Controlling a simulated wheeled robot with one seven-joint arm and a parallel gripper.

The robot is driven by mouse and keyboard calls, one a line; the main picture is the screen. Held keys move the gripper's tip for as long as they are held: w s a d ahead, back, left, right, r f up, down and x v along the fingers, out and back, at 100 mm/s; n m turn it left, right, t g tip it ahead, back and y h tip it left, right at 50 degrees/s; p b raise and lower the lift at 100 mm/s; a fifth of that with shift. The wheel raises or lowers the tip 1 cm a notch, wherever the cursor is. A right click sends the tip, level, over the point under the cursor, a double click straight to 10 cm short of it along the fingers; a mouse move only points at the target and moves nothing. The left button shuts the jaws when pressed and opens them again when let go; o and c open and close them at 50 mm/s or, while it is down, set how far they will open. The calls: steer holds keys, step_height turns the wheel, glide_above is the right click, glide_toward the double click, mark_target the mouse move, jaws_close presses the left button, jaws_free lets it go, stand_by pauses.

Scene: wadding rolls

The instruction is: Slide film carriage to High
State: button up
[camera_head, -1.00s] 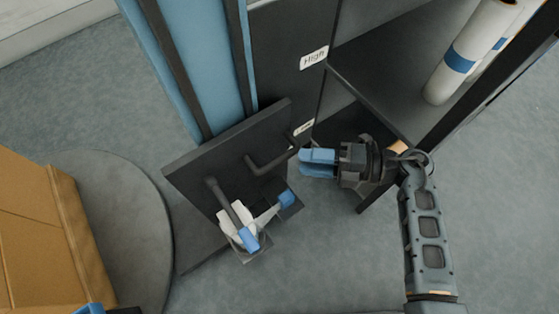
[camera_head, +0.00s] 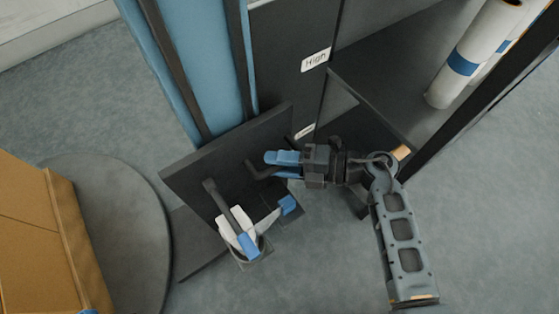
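The film carriage (camera_head: 190,180) is a dark plate low on the blue mast (camera_head: 206,60), with black handles on its face. My gripper (camera_head: 270,165) has blue fingers and is at the carriage's right-hand handle (camera_head: 252,171). The fingers overlap the handle in this view, one above the other with a gap between them. Whether they touch the handle cannot be told. The "High" label (camera_head: 315,60) is on the dark panel above the carriage. A lower label (camera_head: 304,131) is close to the carriage's level and partly hidden by my arm.
A shelf (camera_head: 385,95) with white, blue-banded rolls (camera_head: 463,65) stands at the right. A round grey turntable (camera_head: 130,200) and a brown box (camera_head: 35,240) are at the left.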

jaws_close()
steer(key=shift+r, duration=0.1)
stand_by(0.3)
step_height(320, 180, up, 25)
steer(key=p, duration=2.4)
steer(key=shift+r, duration=0.15)
steer(key=shift+w+r, duration=0.1)
jaws_free()
steer(key=shift+r, duration=0.1)
steer(key=shift+o, duration=1.1)
steer(key=shift+f, duration=0.2)
steer(key=v, duration=0.7)
steer(key=shift+d, duration=0.4)
